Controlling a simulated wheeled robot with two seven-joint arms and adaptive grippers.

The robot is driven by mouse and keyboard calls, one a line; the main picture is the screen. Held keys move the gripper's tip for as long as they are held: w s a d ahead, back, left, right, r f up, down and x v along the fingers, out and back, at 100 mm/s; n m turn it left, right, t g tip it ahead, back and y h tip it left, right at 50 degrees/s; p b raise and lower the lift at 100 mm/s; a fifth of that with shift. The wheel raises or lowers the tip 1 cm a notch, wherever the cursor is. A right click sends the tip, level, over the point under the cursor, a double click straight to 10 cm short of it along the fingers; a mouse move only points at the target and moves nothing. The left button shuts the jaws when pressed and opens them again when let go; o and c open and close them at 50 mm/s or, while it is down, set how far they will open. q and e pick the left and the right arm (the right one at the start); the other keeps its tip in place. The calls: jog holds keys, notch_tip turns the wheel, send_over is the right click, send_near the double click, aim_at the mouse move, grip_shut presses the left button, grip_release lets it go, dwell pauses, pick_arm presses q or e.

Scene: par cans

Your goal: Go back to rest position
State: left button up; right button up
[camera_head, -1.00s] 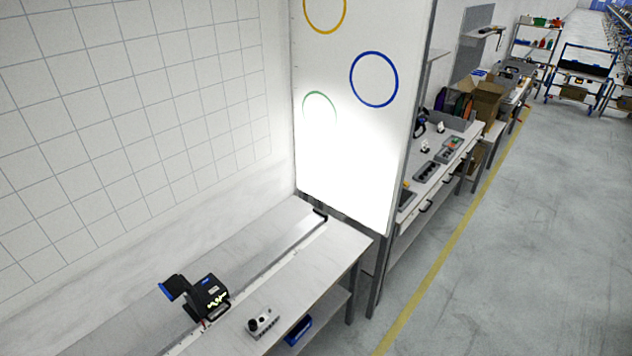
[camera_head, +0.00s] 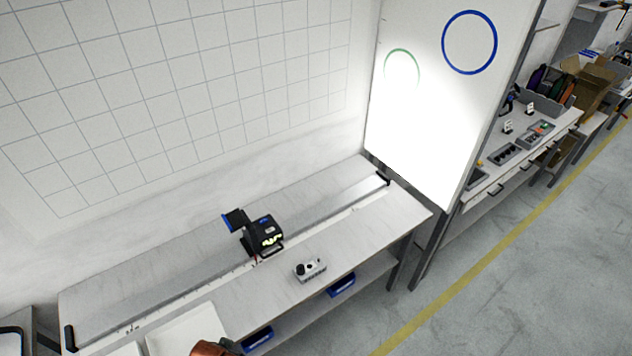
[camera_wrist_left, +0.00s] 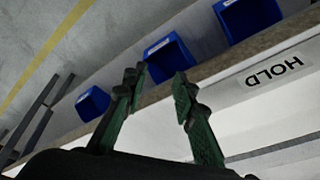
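My left gripper (camera_wrist_left: 158,84) shows in the left wrist view with its two dark green fingers apart. Nothing is between them. It is beside the edge of a workbench, with blue bins behind the fingers. In the head view neither gripper can be made out. My right gripper is in no view.
The workbench (camera_head: 345,235) carries a black device with a blue part (camera_head: 262,232) on a long rail and a small grey control box (camera_head: 310,269). Blue bins (camera_head: 342,285) sit below. A white panel reads HOLD (camera_wrist_left: 273,72). A reddish-brown thing (camera_head: 213,347) is cut off below. Floor (camera_head: 520,290) at right is clear.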

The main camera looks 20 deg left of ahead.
pick_arm(q)
jog(key=s+d+f+g+b, duration=0.1)
jog(key=s+f, duration=0.2)
jog(key=f, duration=1.1)
jog(key=s+f+b, duration=0.1)
jog(key=s+f, duration=0.2)
jog(key=f, duration=1.1)
jog(key=s+f+m+g+b, duration=0.1)
jog(key=s+f+b, duration=0.1)
jog(key=s+f, duration=1.4)
jog(key=shift+s+h, duration=0.3)
jog(key=shift+s, duration=0.15)
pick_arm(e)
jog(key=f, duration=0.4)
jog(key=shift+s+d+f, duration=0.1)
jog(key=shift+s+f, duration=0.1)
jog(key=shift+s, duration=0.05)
pick_arm(q)
jog(key=shift+f, duration=0.1)
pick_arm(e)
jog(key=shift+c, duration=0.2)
